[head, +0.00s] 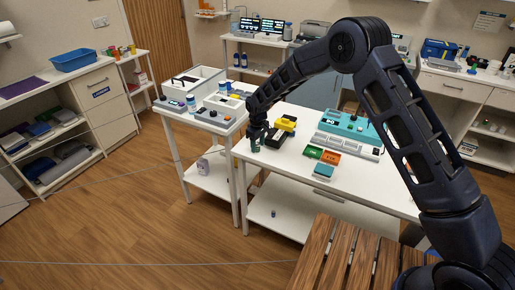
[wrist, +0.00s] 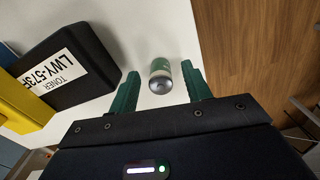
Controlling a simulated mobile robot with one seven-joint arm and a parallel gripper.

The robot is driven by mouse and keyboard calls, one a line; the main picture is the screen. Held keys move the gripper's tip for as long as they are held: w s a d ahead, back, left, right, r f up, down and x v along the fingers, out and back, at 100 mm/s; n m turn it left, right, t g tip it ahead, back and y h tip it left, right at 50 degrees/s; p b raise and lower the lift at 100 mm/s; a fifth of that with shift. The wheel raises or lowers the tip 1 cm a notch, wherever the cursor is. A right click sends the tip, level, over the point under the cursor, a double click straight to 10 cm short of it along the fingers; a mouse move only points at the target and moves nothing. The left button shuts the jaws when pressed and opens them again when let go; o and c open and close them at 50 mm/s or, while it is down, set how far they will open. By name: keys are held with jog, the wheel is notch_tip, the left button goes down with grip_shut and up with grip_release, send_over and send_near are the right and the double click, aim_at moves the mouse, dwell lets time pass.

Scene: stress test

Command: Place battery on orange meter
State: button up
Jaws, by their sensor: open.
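A small cylinder, which looks like the battery (wrist: 160,72), has a silver end and a green and pale body. It is on the white table near its edge. In the wrist view it lies between the two green fingers of my gripper (head: 256,143), with visible gaps on both sides. My gripper is open and low over the table's left end in the head view, where I cannot make out the battery clearly. A flat orange square (head: 331,158) lies on the same table to the right; it may be the orange meter, but its details are too small to tell.
A black toner box (wrist: 75,72) and a yellow item (wrist: 22,105) stand left of the fingers in the wrist view. A green square (head: 313,153) and a teal one (head: 323,171) lie beside the orange square. A teal device (head: 353,126) stands behind.

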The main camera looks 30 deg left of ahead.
jog(key=shift+f, duration=0.3)
grip_shut()
